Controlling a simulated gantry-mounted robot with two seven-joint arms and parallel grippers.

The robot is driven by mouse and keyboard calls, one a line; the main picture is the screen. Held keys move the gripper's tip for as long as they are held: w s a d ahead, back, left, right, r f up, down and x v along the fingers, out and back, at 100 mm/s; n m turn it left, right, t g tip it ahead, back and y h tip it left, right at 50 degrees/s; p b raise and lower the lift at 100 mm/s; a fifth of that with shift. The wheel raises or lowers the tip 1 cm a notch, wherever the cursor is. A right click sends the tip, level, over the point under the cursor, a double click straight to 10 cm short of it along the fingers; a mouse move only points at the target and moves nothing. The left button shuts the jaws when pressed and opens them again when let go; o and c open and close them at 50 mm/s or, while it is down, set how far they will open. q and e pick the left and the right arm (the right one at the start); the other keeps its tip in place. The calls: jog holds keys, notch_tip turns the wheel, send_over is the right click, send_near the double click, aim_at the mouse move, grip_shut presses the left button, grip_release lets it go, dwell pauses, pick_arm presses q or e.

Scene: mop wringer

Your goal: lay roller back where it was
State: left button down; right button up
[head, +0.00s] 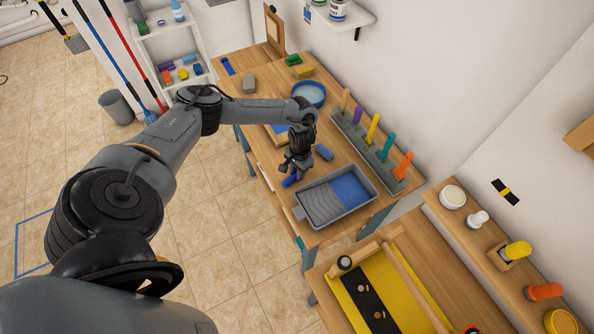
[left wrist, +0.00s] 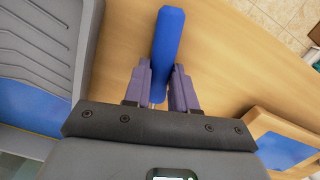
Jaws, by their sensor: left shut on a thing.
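The blue roller (left wrist: 167,45) is between the two purple-grey fingers of my left gripper (left wrist: 161,88), which is shut on it. In the left wrist view its far end sticks out past the fingers, and its near end is hidden by the gripper body. In the head view, a blue end of the roller (head: 290,181) shows below my left gripper (head: 289,168), just left of the grey paint tray. I cannot tell whether it touches the tabletop. Another blue piece (head: 323,152) shows to the right of the gripper; I cannot tell whether it is separate. My right gripper is not in view.
The grey tray (head: 318,214) with a blue well lies close to the right of the gripper. A rack (head: 366,150) of coloured handles stands along the wall side. A blue round bowl (head: 309,94) and a blue framed pad (left wrist: 284,146) are farther back. Bare wood lies around the roller.

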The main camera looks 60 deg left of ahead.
pick_arm(q)
jog(key=shift+f, duration=0.15)
jog(key=c, duration=0.8)
grip_release()
jog(key=shift+c, duration=0.2)
jog(key=r, duration=0.6)
jog(key=w+r, duration=0.1)
jog(key=r, duration=0.2)
jog(key=shift+a+r, duration=0.15)
jog(key=shift+r, duration=0.05)
jog(key=shift+r+p, duration=0.3)
jog(key=shift+r, duration=0.45)
